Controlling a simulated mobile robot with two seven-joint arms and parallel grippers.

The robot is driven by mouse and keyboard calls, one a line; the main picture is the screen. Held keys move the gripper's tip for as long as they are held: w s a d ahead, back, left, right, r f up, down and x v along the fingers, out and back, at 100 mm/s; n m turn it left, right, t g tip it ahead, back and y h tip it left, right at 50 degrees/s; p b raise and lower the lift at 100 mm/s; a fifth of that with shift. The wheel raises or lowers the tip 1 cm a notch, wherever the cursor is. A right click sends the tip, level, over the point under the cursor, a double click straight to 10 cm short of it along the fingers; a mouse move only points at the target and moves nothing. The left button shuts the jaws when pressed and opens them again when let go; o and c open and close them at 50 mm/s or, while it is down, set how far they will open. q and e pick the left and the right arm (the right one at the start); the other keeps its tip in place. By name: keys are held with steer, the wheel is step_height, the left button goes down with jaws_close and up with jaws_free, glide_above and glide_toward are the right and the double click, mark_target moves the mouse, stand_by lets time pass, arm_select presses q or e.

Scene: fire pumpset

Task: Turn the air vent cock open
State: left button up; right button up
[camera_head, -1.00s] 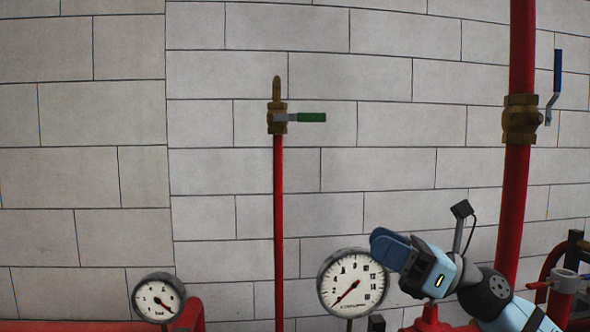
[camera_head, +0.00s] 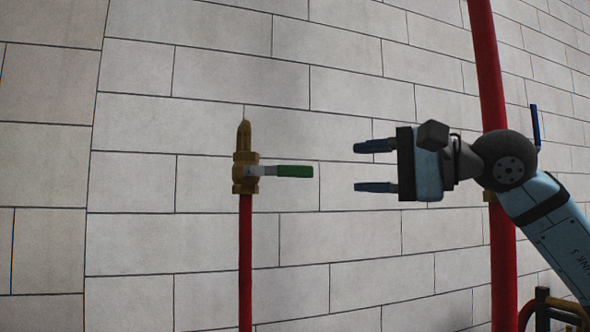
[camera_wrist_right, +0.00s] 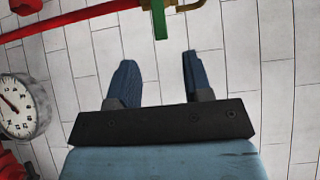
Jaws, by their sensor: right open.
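The air vent cock (camera_head: 245,174) is a brass valve on top of a thin red vertical pipe in front of the wall. Its green-sleeved handle (camera_head: 293,171) points sideways to the right, across the pipe. My right gripper (camera_head: 366,167) is open and empty, a short way right of the handle's tip, with its two blue fingers pointing left, one above and one below the handle's height. In the right wrist view the green handle (camera_wrist_right: 160,22) lies beyond the fingertips, roughly between their lines and not touching them. My left gripper is out of view.
A thick red pipe (camera_head: 503,260) stands behind my right arm, with a blue lever (camera_head: 535,125) beside it. A white pressure gauge (camera_wrist_right: 17,107) shows at the left of the right wrist view. The space between gripper and handle is clear.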

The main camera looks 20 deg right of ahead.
mark_target(301, 171)
steer(key=p+x, duration=0.2)
steer(key=x, duration=0.8)
steer(key=shift+w, duration=0.1)
steer(key=shift+w+a, duration=0.4)
steer(key=shift+a, duration=0.1)
jaws_close()
